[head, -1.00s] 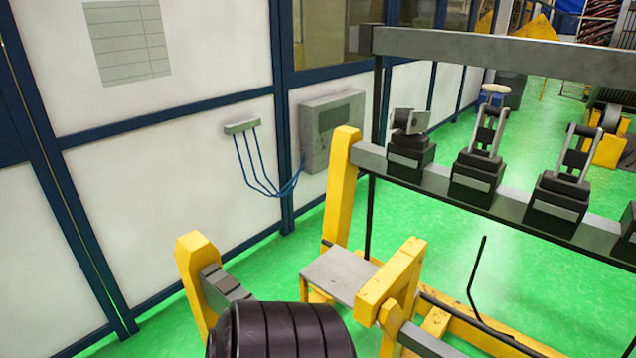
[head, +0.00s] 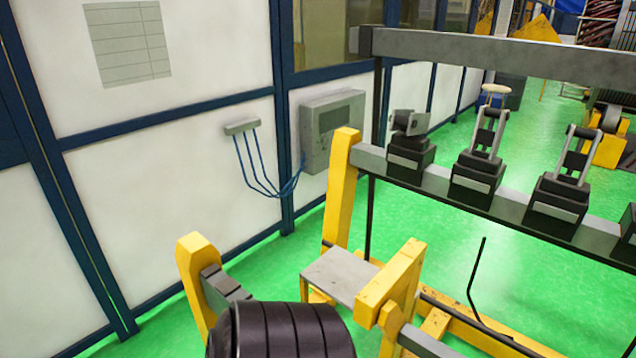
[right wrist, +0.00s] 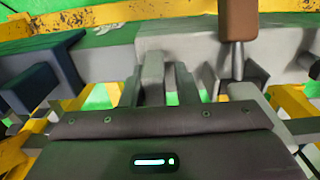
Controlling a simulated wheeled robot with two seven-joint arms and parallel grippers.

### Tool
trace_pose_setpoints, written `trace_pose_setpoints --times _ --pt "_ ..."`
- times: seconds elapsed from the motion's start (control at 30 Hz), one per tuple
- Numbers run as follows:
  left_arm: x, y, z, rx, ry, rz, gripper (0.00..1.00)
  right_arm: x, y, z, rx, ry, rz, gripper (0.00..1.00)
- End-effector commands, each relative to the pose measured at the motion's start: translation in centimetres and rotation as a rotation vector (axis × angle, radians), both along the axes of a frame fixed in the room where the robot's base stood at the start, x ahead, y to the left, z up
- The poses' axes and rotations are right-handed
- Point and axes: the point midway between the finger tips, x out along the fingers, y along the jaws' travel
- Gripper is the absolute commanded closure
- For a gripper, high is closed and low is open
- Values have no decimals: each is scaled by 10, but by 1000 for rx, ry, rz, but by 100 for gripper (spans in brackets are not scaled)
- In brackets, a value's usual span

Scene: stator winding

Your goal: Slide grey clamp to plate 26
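In the head view several dark clamp blocks stand along a grey rail (head: 375,160), each with a pale label plate too small to read. The leftmost clamp (head: 410,150) has a tilted grey top piece; the second clamp (head: 478,165) and third clamp (head: 562,190) have upright grey lever arms. I cannot tell which clamp or plate the task names. Neither gripper shows in the head view. In the right wrist view my right gripper (right wrist: 160,85) reaches toward grey metal parts in front of a grey beam (right wrist: 185,38); its fingers blend with them, so its opening and any contact are unclear.
A brown handle on a metal stem (right wrist: 237,25) stands near the right gripper. A dark blue block (right wrist: 45,70) is at left. Yellow frame posts (head: 342,190) and a grey step plate (head: 340,275) stand near the rail. Green floor (head: 430,230) shows between them.

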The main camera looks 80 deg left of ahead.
Motion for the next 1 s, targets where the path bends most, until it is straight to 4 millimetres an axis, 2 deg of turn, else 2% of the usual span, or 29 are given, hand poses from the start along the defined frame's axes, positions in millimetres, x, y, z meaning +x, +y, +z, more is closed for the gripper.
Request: trace_pose_setpoints --times 1.0 --pt "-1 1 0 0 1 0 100 -61 84 0 5 2 3 75"
